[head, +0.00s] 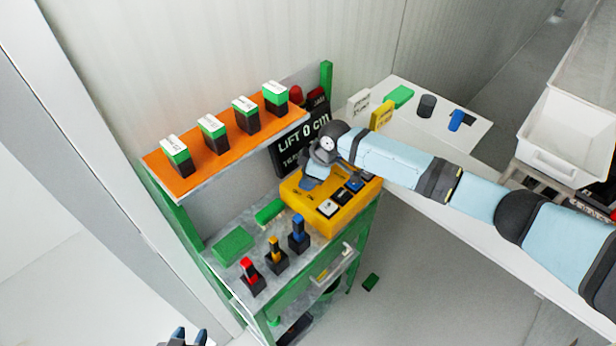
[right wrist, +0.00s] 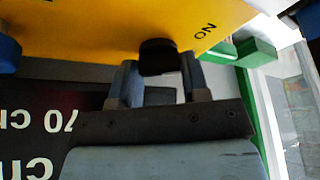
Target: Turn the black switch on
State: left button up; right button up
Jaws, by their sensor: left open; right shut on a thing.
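The yellow switch box (head: 345,218) sits on the right end of the bench, with white, black and blue pieces on its top. In the right wrist view its yellow face (right wrist: 110,22) carries the word "ON" beside a black switch (right wrist: 158,55). My right gripper (right wrist: 158,80) has its fingers on both sides of this black switch and is shut on it. In the head view my right gripper (head: 312,180) reaches over the box's far left corner and hides the switch. My left gripper (head: 189,337) is open and empty at the bottom edge, away from the box.
An orange shelf (head: 205,172) with several green-and-black blocks stands above the bench. Red, yellow and blue levers (head: 275,258) stand left of the box. A black "LIFT 0 CM" sign (head: 290,160) is behind it. A white table (head: 440,140) lies to the right.

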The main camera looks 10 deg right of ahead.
jog(key=n+g+b, duration=0.1)
jog(key=n, duration=0.2)
jog(key=shift+f+n+b, duration=0.1)
jog(key=shift+n+b, duration=0.2)
jog(key=shift+w+n+g, duration=0.1)
jog(key=shift+n+g, duration=0.3)
jog(key=shift+n, duration=0.2)
jog(key=o, duration=0.9)
jog(key=shift+r, duration=0.2)
